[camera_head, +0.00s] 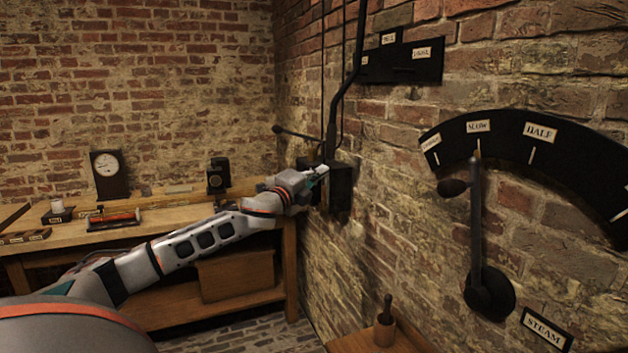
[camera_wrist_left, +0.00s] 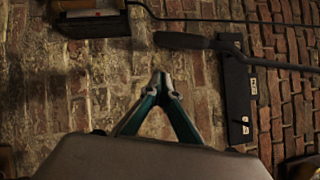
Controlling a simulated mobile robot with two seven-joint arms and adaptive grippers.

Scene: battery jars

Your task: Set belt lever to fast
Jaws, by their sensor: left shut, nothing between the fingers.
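A dark lever rod (camera_head: 332,118) runs up the brick side wall beside a black plate (camera_head: 428,62) with small pale labels, too small to read surely. In the wrist view a dark rod with a thicker end (camera_wrist_left: 185,40) crosses that black plate (camera_wrist_left: 238,95). My left gripper (camera_head: 322,171) is shut and empty, in front of a black wall box (camera_head: 341,188). In the wrist view its closed teal fingertips (camera_wrist_left: 160,84) are below the rod's thick end, apart from it in the picture; depth is unclear. My right gripper is not in view.
A steam lever (camera_head: 477,230) with a dark knob and a curved scale (camera_head: 530,150) is on the wall at right, near SLOW. A thin rod with a ball end (camera_head: 277,129) sticks out left.

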